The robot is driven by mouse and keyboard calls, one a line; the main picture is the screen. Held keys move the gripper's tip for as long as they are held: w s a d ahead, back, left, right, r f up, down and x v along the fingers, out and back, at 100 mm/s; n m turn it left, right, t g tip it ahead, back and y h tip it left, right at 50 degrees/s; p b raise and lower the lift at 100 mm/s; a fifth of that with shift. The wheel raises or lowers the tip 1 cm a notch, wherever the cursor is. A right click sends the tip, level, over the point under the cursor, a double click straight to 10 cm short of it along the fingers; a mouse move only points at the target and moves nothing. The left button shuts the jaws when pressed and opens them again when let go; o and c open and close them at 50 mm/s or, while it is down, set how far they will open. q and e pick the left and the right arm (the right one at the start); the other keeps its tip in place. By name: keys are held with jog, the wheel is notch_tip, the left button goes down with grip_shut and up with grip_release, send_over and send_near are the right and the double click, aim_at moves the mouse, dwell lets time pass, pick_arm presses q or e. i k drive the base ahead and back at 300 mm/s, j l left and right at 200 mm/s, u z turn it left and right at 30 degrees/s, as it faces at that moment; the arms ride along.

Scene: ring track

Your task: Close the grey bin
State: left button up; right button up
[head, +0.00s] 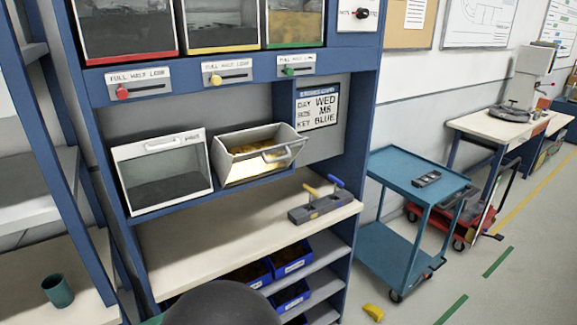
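A pale grey bin (228,170) hangs tilted open in the blue shelf unit. Its top leans out toward me, and yellowish contents show inside. A light handle (283,155) runs across its front. To its left is a second pale bin (160,140) with a clear front, a white handle and dark contents; it looks shut. Neither of my grippers is in view, and nothing is seen touching either bin.
Below the bins is a pale worktop (205,240), mostly clear, with a grey block holding yellow- and blue-handled tools (320,202). Blue bins (292,258) sit beneath. A teal cart (400,165) stands right. A yellow object (373,312) lies on the floor.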

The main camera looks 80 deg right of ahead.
aim_at(237, 157)
jog(key=z, duration=2.5)
jog(key=i+j+u, duration=0.1)
jog(key=j, duration=0.25)
